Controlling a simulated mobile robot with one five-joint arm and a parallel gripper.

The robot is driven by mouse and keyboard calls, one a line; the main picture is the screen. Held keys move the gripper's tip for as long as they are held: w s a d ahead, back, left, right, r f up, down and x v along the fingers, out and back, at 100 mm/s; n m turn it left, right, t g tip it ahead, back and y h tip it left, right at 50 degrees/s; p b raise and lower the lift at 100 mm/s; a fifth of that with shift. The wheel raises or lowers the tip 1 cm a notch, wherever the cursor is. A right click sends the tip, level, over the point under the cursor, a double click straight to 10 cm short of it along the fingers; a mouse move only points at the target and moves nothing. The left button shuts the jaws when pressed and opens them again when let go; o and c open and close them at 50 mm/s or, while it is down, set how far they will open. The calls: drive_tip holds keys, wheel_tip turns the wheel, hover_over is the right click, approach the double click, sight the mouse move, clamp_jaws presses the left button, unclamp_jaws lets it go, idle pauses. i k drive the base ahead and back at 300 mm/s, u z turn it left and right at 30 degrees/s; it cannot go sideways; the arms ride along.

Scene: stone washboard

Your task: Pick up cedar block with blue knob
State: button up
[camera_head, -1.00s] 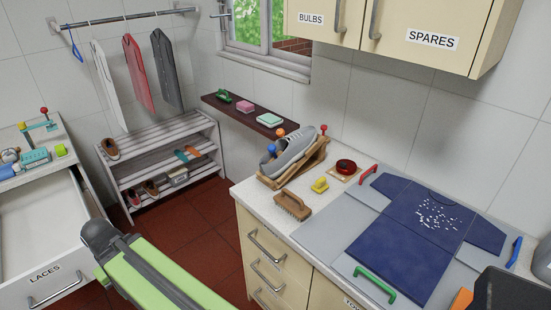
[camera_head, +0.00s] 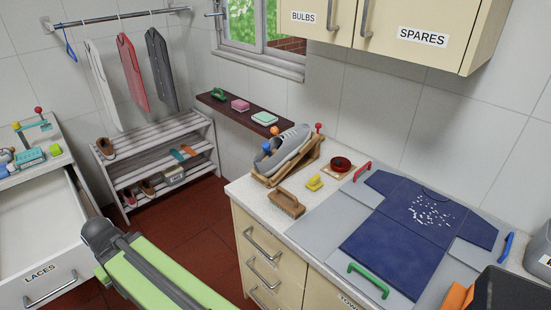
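My green arm link crosses the lower left, well apart from the stand.
A brush (camera_head: 287,204), yellow piece (camera_head: 314,183) and red tin (camera_head: 341,164) lie near the stand. A blue shirt (camera_head: 400,250) covers the grey board at right. A dark shelf (camera_head: 239,111) is behind. The drawer labelled LACES (camera_head: 42,272) is open. Red floor is clear between.

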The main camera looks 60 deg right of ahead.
sight(266, 146)
drive_tip(key=z, duration=0.4)
drive_tip(key=k, duration=1.2)
drive_tip(key=z, duration=0.1)
drive_tip(key=i, duration=0.55)
drive_tip(key=u, duration=0.65)
drive_tip(key=i, duration=1.35)
drive_tip(key=u, duration=0.4)
